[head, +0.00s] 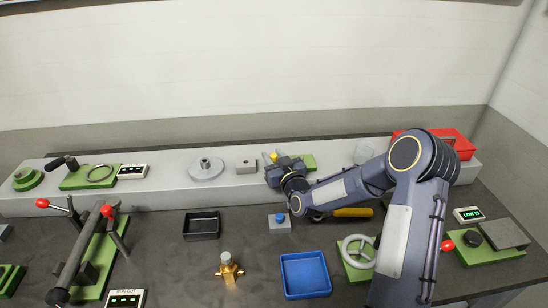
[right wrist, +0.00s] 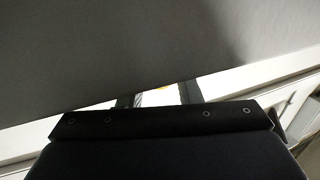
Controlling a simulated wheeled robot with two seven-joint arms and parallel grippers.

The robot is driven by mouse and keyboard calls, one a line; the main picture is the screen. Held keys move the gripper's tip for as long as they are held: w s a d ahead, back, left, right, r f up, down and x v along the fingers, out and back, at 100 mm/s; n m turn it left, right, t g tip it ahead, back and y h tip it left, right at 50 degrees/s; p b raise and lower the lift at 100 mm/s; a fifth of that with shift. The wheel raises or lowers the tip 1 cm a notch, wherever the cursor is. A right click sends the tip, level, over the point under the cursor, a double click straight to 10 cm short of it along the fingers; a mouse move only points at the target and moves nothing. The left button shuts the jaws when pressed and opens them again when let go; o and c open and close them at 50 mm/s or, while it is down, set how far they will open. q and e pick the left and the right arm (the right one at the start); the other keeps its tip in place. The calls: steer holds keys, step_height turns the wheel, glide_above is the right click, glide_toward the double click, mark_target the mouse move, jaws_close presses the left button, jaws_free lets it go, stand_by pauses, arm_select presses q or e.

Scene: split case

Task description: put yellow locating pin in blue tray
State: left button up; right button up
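The yellow locating pin (head: 274,156) shows only as a small yellow bit at my right gripper, over the raised grey ledge. My right gripper (head: 270,157) reaches towards the back wall there, with its fingers around the pin. In the right wrist view the fingers stand apart, and a small yellow spot (right wrist: 162,88) shows between them with gaps on both sides. The rest of the pin is hidden by the gripper. The blue tray (head: 305,274) lies on the dark bench at the front centre and looks empty. My left gripper is not in view.
A black tray (head: 201,225), a brass valve (head: 228,268) and a small grey block with a blue top (head: 279,222) are on the bench near the blue tray. A handwheel fixture (head: 357,251) is right of it. A red box (head: 447,143) stands at the back right.

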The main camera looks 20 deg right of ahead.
steer(key=shift+o, duration=0.9)
